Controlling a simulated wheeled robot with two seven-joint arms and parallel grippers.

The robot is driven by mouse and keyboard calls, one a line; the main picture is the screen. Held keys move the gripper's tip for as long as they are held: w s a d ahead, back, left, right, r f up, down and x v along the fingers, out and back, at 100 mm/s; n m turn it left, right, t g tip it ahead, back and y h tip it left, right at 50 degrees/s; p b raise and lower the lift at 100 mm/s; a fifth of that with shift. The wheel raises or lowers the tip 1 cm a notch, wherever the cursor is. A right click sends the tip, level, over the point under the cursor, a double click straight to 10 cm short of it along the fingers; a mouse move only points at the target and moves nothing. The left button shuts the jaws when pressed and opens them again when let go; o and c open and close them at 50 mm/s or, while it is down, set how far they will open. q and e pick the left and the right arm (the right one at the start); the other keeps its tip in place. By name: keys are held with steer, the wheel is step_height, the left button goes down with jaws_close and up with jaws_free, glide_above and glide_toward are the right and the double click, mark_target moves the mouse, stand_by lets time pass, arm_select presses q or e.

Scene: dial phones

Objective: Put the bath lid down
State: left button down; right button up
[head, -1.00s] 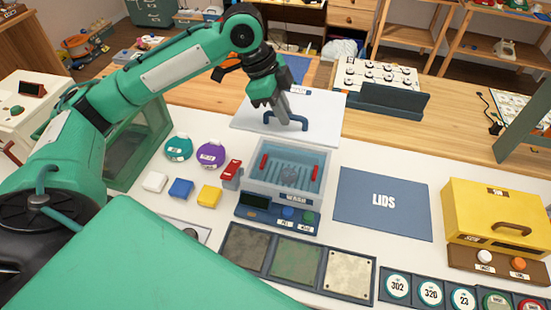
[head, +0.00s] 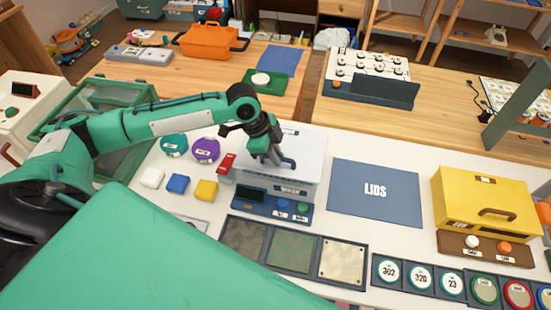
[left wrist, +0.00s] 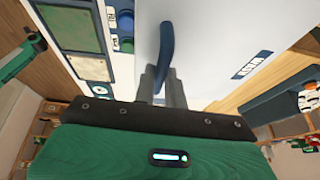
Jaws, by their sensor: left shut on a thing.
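The bath lid (head: 308,142) is a white plate with a blue handle (head: 288,163). It covers the top of the bath (head: 275,205), whose front panel with a dark display and buttons shows below it. I cannot tell whether the lid rests on the rim or hangs just above it. My left gripper (head: 278,162) is shut on the handle. In the left wrist view the fingers (left wrist: 162,82) hold the blue handle (left wrist: 167,45), with the white lid (left wrist: 215,35) beneath. The blue mat marked LIDS (head: 350,205) lies bare to the right. My right gripper is out of view.
A yellow box (head: 482,205) stands right of the mat. Teal and purple round pieces (head: 205,150), small coloured blocks (head: 178,184) and a red piece (head: 227,163) lie left of the bath. A row of framed plates (head: 293,250) lies in front.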

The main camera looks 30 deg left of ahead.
arm_select(q)
step_height(320, 180, down, 2)
steer(key=shift+f, duration=0.35)
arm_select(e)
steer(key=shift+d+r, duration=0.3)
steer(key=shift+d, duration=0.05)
arm_select(q)
steer(key=shift+f, duration=0.1)
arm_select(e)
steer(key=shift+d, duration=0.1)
arm_select(q)
steer(key=c, duration=1.5)
jaws_free()
steer(key=shift+o, duration=0.2)
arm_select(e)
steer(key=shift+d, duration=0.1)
